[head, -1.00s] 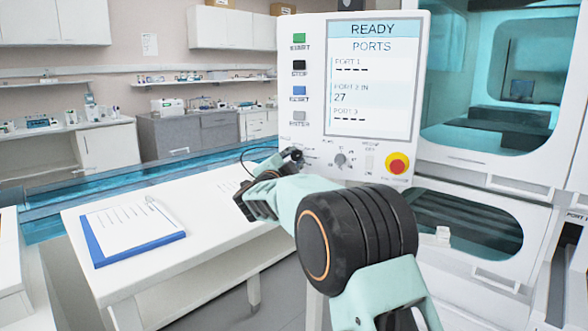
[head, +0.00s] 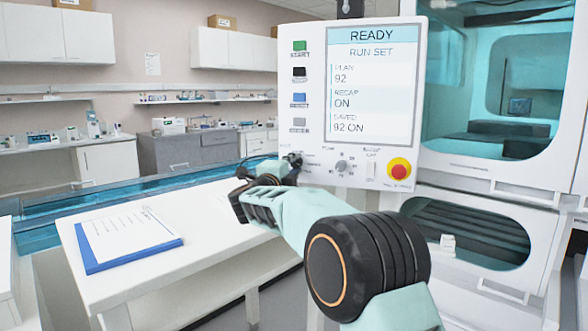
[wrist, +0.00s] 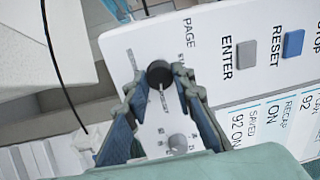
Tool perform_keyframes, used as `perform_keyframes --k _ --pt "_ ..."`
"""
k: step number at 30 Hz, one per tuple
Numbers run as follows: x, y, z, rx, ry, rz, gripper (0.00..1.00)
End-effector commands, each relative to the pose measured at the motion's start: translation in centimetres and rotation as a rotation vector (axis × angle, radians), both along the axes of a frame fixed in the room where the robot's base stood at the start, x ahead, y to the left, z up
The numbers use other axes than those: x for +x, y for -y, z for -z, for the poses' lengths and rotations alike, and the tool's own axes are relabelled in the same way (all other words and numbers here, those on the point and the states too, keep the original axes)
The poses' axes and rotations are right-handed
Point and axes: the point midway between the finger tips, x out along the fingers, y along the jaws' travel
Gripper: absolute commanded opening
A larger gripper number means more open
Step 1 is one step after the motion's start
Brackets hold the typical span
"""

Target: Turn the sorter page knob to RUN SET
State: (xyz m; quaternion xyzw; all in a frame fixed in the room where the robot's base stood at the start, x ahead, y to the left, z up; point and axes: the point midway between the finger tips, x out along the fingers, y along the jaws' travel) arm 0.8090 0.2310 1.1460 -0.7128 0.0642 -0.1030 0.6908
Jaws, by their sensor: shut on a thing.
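The sorter's panel (head: 313,120) stands upright at the middle of the head view. Its screen (head: 371,80) reads READY and RUN SET, with PLAN 92, RECAP ON and SAVED 92 ON. In the wrist view the dark round page knob (wrist: 160,72) sits on the panel near the word PAGE. My gripper (wrist: 158,78) has one finger on each side of this knob and is shut on it. In the head view my arm hides most of the fingers and the panel's lower left. The pointer's exact setting is too small to read.
A grey knob (head: 342,166) and a red emergency button (head: 398,170) are right of my gripper on the panel. Green, black, blue and grey buttons run above. A white table (head: 200,222) with a blue clipboard (head: 120,258) stands at left.

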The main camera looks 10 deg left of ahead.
Motion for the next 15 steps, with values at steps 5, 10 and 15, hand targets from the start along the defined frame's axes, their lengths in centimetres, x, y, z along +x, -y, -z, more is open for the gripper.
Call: perform_keyframes --k 5,10,15 --pt "0.00 -0.06 0.10 0.006 -0.001 -0.001 0.00" --pt "0.00 -0.07 0.09 0.005 -0.001 -0.001 0.00" --pt "0.00 -0.07 0.08 0.005 0.000 -0.001 0.34"
